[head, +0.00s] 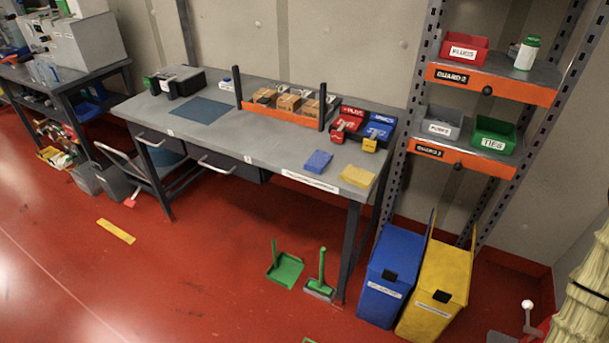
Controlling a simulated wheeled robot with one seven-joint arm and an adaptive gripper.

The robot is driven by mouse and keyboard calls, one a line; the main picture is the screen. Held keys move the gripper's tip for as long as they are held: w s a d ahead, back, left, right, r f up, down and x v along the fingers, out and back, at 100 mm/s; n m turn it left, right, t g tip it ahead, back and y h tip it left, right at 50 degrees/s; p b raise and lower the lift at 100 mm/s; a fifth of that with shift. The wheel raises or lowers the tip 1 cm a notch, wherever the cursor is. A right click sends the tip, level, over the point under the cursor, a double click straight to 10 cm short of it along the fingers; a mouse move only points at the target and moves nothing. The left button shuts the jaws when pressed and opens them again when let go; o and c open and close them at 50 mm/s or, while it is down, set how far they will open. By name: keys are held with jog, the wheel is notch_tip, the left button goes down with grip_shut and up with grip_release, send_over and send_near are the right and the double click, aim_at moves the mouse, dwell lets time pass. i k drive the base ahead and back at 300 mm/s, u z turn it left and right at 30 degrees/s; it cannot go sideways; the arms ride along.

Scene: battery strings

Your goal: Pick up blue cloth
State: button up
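The blue cloth (318,161) is a small folded square lying on the grey workbench (215,137), near its front right edge. A yellow cloth (357,176) lies to its right, apart from it, close to the bench corner. A flat dark blue mat (202,108) lies farther left on the same bench. My gripper does not show in the head view.
An orange-fronted rack (281,115) with small boxes and red and blue bins (379,132) stand behind the cloths. Blue (391,275) and yellow (437,290) waste bins stand right of the bench.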

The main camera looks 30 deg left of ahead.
aim_at(317, 162)
jog(key=u, duration=1.1)
